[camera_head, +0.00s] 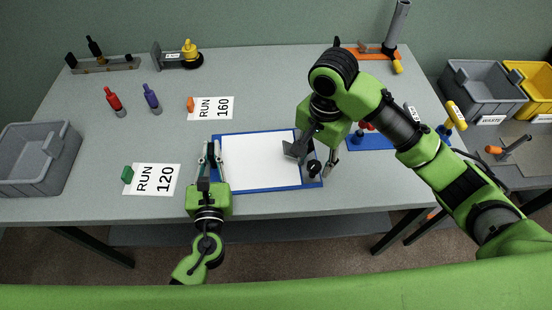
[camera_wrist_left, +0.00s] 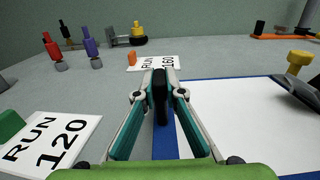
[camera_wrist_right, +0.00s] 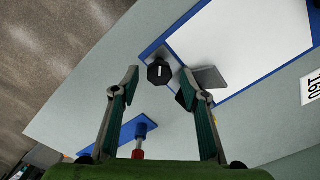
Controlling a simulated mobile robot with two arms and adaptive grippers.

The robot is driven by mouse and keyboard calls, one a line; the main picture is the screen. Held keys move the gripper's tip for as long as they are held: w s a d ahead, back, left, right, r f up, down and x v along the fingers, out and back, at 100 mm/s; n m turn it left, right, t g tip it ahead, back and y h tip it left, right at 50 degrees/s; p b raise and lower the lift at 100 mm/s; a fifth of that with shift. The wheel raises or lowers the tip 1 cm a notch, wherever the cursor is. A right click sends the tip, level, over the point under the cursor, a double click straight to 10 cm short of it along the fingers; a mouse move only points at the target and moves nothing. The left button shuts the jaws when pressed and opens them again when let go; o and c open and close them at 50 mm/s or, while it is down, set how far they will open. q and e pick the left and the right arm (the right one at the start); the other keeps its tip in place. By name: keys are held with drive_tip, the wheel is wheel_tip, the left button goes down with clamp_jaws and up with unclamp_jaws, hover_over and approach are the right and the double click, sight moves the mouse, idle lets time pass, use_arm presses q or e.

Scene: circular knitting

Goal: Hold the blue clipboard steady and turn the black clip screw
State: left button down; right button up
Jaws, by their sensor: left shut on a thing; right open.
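The blue clipboard (camera_head: 258,189) lies flat on the table with a white sheet (camera_head: 258,160) on it. My left gripper (camera_head: 211,152) is shut on a black upright grip (camera_wrist_left: 160,92) at the board's left edge. The black clip screw (camera_wrist_right: 159,71) has a faceted knob with a white mark, at the board's right end; it also shows in the head view (camera_head: 314,168). A dark grey clip plate (camera_wrist_right: 210,77) is beside it. My right gripper (camera_wrist_right: 164,84) is open above the knob, with a fingertip on either side; I cannot tell whether they touch it.
RUN 160 (camera_head: 212,108) and RUN 120 (camera_head: 152,179) cards lie left of the board. Red (camera_head: 115,101) and purple (camera_head: 151,98) tools stand behind. A blue holder (camera_head: 368,142) sits close to the right gripper. Grey bins (camera_head: 40,158) flank the table.

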use_arm(q)
drive_tip(key=shift+s+f, duration=0.1)
drive_tip(key=shift+f, duration=0.25)
use_arm(e)
drive_tip(key=shift+r, duration=2.6)
drive_tip(key=n, duration=0.2)
drive_tip(key=r+n, duration=0.1)
drive_tip(key=n, duration=0.2)
drive_tip(key=shift+w+a+r+n, duration=0.1)
drive_tip(key=shift+r+n, duration=0.2)
drive_tip(key=shift+r, duration=0.1)
wheel_tip(320, 180, up, 4)
drive_tip(key=n, duration=1.5)
drive_tip(key=f, duration=1.2)
drive_tip(key=shift+s, duration=0.2)
